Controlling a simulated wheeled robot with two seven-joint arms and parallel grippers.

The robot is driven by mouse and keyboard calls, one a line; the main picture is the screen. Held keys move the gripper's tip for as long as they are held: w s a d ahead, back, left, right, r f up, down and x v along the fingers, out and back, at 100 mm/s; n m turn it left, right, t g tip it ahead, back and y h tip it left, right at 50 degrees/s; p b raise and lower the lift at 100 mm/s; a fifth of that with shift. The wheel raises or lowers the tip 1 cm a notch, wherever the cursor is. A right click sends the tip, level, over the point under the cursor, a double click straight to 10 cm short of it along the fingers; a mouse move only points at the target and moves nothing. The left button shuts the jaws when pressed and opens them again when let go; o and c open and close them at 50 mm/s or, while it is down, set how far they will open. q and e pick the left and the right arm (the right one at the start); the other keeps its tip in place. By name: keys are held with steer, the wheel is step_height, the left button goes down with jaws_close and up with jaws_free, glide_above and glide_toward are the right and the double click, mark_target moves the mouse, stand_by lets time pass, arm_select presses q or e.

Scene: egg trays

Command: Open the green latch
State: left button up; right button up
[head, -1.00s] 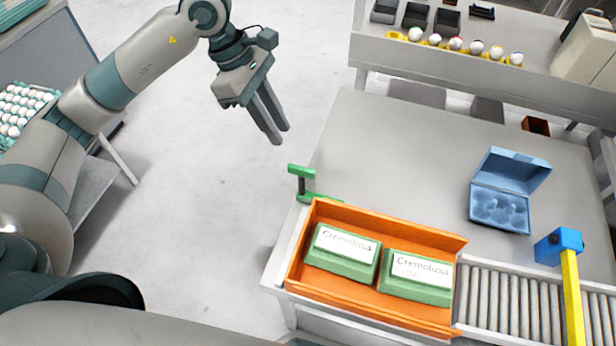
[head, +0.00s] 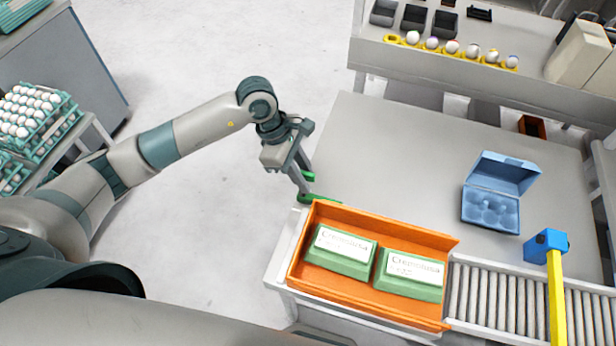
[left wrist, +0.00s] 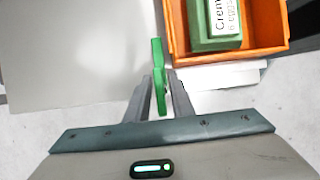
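The green latch (head: 309,196) is fixed at the table's left edge, by the orange box's corner. Its upright part is partly hidden by my left gripper in the head view. My left gripper (head: 304,187) is at the latch, with its fingers pointing down. In the left wrist view the green latch (left wrist: 157,62) stands between the two fingers (left wrist: 159,82), one on each side, with narrow gaps showing lower down. The fingers look open around it; contact at the tips is hard to judge. My right gripper is not in view.
The orange box (head: 452,243) holds two green cartons (head: 341,266) right beside the latch. A roller conveyor (head: 480,290) and a blue-headed yellow post (head: 556,285) are to the right. An open blue egg box (head: 490,208) lies on the table (head: 400,150), whose middle is clear.

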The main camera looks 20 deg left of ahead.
arm_select(q)
steer(key=shift+x, duration=1.1)
steer(key=shift+c, duration=0.3)
jaws_close()
steer(key=shift+w, duration=0.1)
